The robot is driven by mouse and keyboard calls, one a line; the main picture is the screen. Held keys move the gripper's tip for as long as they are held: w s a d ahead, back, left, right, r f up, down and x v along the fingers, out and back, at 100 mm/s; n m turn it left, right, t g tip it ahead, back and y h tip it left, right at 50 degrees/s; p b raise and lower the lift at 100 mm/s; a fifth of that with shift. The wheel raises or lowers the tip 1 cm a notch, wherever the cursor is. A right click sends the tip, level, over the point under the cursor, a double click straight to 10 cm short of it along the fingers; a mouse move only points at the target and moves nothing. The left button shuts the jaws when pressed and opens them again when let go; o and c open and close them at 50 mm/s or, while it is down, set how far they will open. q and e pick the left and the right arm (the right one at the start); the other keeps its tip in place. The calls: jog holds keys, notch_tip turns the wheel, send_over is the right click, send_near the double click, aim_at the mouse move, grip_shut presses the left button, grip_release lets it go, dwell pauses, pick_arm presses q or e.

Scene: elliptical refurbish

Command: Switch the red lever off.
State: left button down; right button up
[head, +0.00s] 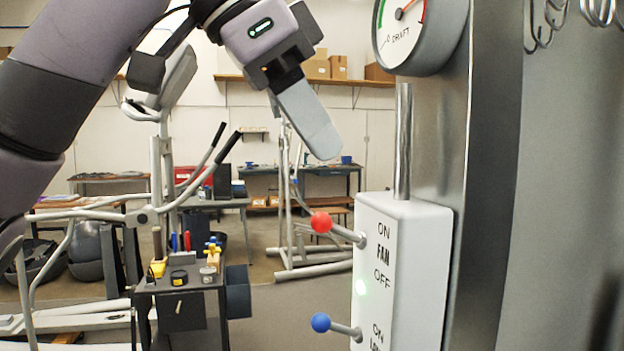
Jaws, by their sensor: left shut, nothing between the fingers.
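The red lever (321,222) is a red ball on a short metal stem. It sticks out to the left from the grey switch box (420,270), beside the labels "ON", "FAN" and "OFF". The ball end sits a little higher than the stem's root, so the lever tilts up toward "ON". My left gripper (322,148) comes in from the upper left, its fingers shut and empty, pointing down. Its tips are above the red ball in the picture, with a visible gap. My right gripper is out of view.
A metal pipe (403,140) rises from the box toward a round draft gauge (420,35). A black tool stand (180,300) is at lower left. Space left of the red ball looks open.

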pick_arm(q)
send_over(339, 232)
jog(key=a, duration=0.3)
jog(key=shift+s+d+f, duration=0.1)
jog(key=shift+s+f, duration=0.05)
jog(key=shift+f, duration=0.65)
jog(key=shift+s+d+f, duration=0.1)
jog(key=shift+s+f, duration=0.05)
jog(key=shift+f, duration=0.65)
jog(key=shift+s+d+f, duration=0.1)
jog(key=shift+s+f, duration=0.05)
jog(key=shift+f, duration=0.65)
